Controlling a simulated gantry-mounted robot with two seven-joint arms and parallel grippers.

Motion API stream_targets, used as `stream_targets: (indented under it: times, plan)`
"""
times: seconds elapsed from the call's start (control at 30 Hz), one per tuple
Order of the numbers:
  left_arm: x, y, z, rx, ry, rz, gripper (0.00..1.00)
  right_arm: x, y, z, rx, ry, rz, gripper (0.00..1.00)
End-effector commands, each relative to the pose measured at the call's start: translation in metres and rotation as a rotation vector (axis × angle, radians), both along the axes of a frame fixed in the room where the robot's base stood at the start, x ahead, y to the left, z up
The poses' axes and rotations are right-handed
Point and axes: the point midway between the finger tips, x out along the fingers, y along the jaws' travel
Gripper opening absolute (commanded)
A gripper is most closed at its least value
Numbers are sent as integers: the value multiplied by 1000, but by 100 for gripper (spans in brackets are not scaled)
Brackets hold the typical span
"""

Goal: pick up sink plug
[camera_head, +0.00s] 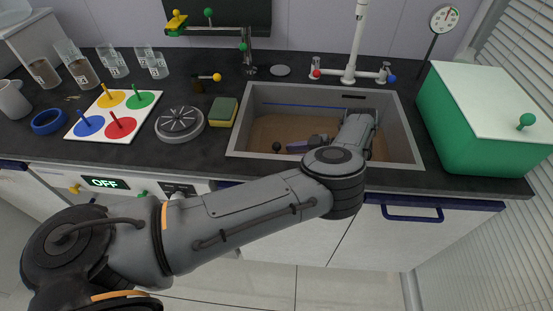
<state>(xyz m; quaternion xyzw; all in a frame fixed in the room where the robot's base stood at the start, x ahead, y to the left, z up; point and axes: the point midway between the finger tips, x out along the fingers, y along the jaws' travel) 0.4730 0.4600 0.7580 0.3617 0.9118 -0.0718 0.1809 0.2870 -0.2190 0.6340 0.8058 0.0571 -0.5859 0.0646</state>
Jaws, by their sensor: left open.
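A small round black knob (276,147), seemingly the top of the sink plug, shows in the brown liquid at the left front of the grey sink (240,115). The rest of the plug is hidden by the liquid. My left arm reaches over the front edge of the sink. My left gripper (304,145) is low in the sink, open, just right of the knob and apart from it. Its fingertips are small and partly unclear. My right gripper is not in view.
A white tap (351,50) with red and blue handles stands behind the sink. A green box (480,125) with a white lid stands to the right. A sponge (222,112) and a grey round strainer-like part (180,122) lie on the left. The sink's front rim passes under my arm.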

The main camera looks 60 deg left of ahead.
Motion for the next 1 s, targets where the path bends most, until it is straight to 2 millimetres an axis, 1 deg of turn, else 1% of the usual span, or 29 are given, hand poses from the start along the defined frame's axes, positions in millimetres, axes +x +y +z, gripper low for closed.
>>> stream_targets:
  times: [0.37,0.53,0.8,1.0]
  plan:
    - [-8,7,-4,1,2,0,40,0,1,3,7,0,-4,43]
    - [-15,17,-8,3,3,-1,40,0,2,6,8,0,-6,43]
    - [-32,36,-18,2,3,1,40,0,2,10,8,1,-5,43]
    - [-37,40,-21,0,-1,0,40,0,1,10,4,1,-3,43]
